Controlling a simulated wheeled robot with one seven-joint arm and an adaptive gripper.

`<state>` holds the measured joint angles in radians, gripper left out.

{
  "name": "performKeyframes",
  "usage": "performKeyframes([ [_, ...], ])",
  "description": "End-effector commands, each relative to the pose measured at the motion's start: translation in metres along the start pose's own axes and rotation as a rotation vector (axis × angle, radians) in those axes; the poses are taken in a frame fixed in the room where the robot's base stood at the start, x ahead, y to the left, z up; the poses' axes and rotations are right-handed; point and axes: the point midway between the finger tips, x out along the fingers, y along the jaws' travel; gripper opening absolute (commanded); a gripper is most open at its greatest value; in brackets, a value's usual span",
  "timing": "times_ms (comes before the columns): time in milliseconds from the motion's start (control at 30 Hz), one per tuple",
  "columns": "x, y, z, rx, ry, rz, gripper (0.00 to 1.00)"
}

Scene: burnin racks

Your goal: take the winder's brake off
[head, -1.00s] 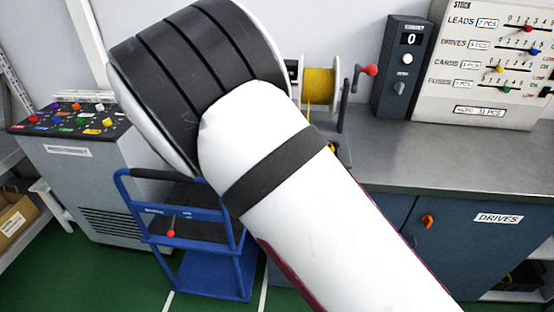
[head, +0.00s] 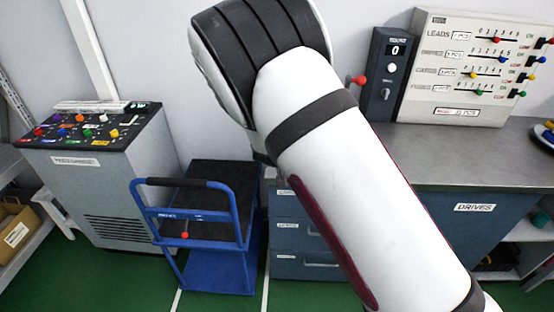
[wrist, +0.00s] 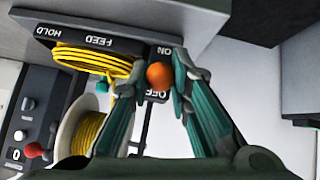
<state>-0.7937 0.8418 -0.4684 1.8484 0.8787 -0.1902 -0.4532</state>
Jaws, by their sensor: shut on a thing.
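In the wrist view my gripper (wrist: 153,82) has its teal fingers on either side of an orange ball knob (wrist: 159,75) and is shut on it. The knob sits between the ON and OFF labels of a dark panel (wrist: 133,46), closer to OFF; the lever's stem is not clear. The winder's spool of yellow wire (wrist: 88,135) and a yellow coil (wrist: 85,62) lie left of the fingers. The panel also reads FEED and HOLD, with a teal knob (wrist: 102,87) near FEED. In the head view my arm hides the gripper and most of the winder; its red crank knob (head: 358,80) shows.
A blue trolley (head: 198,215) stands left of the bench drawers. A console (head: 100,175) with coloured knobs is farther left. A counter box (head: 386,75) and a stock board (head: 468,65) stand on the grey bench (head: 470,155). Green floor shows in front.

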Motion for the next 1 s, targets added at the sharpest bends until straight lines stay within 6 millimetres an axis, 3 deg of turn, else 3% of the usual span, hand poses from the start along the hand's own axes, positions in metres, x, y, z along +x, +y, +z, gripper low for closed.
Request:
performKeyframes([
  [300,-0.001,-0.002,-0.001,0.0,0.001,-0.004,0.0],
  [333,-0.001,-0.002,-0.001,0.0,0.001,-0.004,0.25],
  [400,-0.001,-0.002,-0.001,0.001,0.001,-0.004,0.38],
  [767,-0.003,-0.001,-0.001,0.001,0.001,-0.002,0.38],
  [1000,-0.037,-0.002,-0.001,0.0,0.002,-0.004,0.38],
])
